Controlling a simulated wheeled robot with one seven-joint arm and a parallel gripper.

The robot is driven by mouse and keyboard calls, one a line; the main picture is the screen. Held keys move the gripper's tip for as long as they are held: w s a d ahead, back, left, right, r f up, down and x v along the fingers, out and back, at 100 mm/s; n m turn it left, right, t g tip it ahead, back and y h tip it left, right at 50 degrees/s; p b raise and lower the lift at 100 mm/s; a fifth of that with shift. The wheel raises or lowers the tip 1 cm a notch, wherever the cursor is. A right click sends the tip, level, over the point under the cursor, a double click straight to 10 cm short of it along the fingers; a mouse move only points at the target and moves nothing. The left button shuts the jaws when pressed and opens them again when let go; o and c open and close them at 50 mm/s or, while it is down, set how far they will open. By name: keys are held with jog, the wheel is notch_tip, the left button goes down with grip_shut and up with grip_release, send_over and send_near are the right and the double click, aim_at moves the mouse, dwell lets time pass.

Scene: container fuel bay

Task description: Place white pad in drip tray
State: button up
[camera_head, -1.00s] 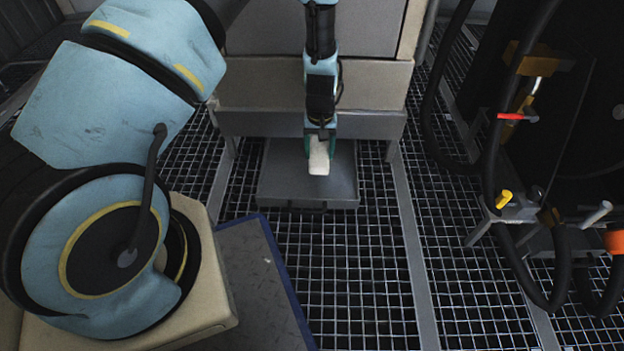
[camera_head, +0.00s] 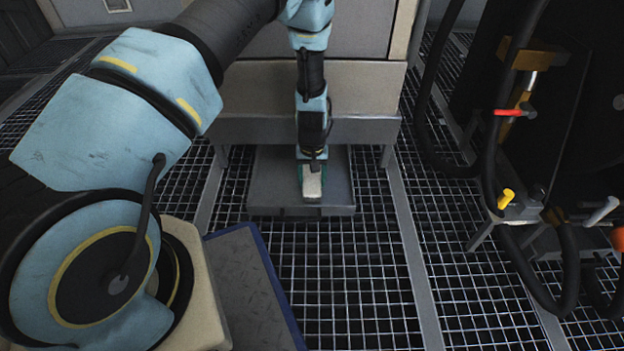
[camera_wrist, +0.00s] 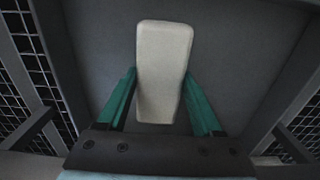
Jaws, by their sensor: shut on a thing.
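The white pad (camera_head: 312,183) is a small off-white block held between the green fingers of my gripper (camera_head: 311,170). In the wrist view the pad (camera_wrist: 163,65) shows between the two fingers of my gripper (camera_wrist: 163,95), which are shut on its sides. The grey drip tray (camera_head: 272,185) lies on the grating floor in front of the beige cabinet. The pad is over the tray, inside its outline. In the wrist view the tray's floor (camera_wrist: 240,50) spreads behind the pad. I cannot tell whether the pad touches the tray floor.
The beige cabinet (camera_head: 290,88) with a grey lower ledge (camera_head: 360,130) stands right behind the tray. Black hoses (camera_head: 530,280) and a dark unit with red and yellow handles (camera_head: 506,198) stand at the right. The grating (camera_head: 350,280) in front of the tray is clear.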

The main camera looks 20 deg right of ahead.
aim_at(311, 179)
jog(key=shift+f, duration=0.2)
jog(key=o, duration=1.3)
notch_tip(311, 179, up, 12)
jog(key=p, duration=0.6)
jog(key=shift+r, duration=0.25)
jog(key=shift+a+r, duration=0.1)
